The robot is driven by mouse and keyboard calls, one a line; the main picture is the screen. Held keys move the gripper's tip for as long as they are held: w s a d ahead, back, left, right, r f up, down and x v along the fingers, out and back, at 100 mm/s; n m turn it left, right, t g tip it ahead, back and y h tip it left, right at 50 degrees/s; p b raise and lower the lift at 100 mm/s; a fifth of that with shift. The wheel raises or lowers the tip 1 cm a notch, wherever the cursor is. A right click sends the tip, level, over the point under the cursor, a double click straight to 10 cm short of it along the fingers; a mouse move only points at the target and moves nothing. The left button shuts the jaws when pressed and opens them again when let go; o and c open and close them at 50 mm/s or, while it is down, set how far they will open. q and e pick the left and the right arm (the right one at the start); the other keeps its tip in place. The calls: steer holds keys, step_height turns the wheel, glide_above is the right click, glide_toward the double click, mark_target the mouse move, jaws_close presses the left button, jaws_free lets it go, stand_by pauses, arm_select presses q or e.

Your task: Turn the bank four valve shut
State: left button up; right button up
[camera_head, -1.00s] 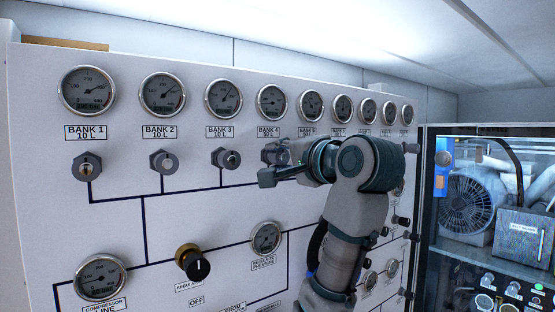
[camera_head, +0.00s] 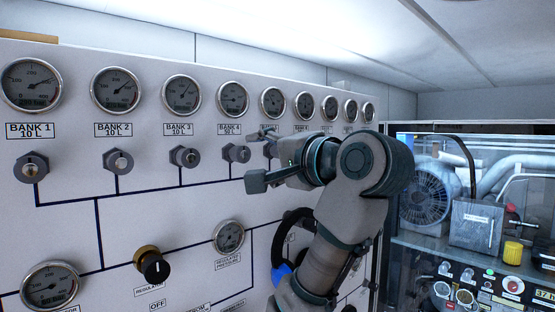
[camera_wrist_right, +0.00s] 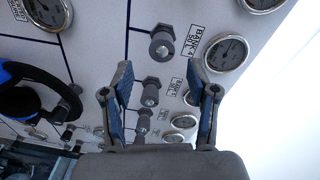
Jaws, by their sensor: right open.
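The bank four valve (camera_head: 236,153) is a grey knob on the white panel, below the BANK 4 label and gauge (camera_head: 233,97). In the right wrist view the same valve (camera_wrist_right: 162,43) points toward the camera, beyond the fingertips and beside its label. My right gripper (camera_head: 260,158) is open and empty, just right of the valve in the head view. In the right wrist view its two blue-grey fingers (camera_wrist_right: 160,70) are spread apart, with the valve above the gap between them. No contact with the valve shows. My left gripper is not in view.
Valves for bank three (camera_head: 184,156) and bank two (camera_head: 118,161) stick out to the left. Further valves (camera_wrist_right: 151,91) lie between the open fingers in the wrist view. A regulator knob (camera_head: 152,264) sits lower down. A glass-fronted machine cabinet (camera_head: 470,210) stands at the right.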

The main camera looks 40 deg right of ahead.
steer(key=shift+s+a, duration=0.1)
steer(key=shift+s, duration=2.65)
steer(key=shift+d, duration=0.2)
